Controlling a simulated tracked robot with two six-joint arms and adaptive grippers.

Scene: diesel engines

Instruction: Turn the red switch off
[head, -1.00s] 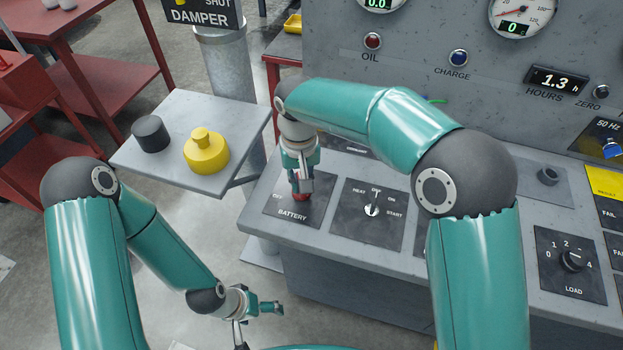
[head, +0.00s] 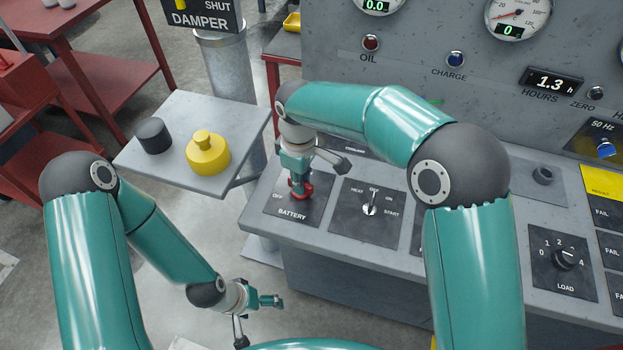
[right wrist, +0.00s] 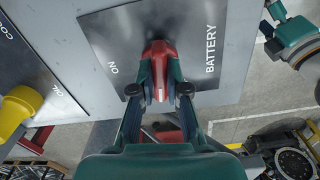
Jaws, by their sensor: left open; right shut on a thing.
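The red switch (head: 307,189) sits on the BATTERY plate (head: 317,209), at the left end of the grey console. My right gripper (head: 299,185) comes down on it from above and is shut on its handle. In the right wrist view the red handle (right wrist: 158,62) stands between the two fingertips (right wrist: 158,90), lengthwise up the picture, with a pale mark at its lower end. The word ON is left of it and BATTERY right of it. OFF shows at the plate's left in the head view. My left gripper (head: 260,316) is open and empty, low over the floor.
A selector switch (head: 370,208) marked HEAT and START is just right of the plate. A grey shelf (head: 180,118) with a black knob (head: 153,135) and a yellow knob (head: 208,153) is to the left. Gauges and lamps fill the upright panel behind.

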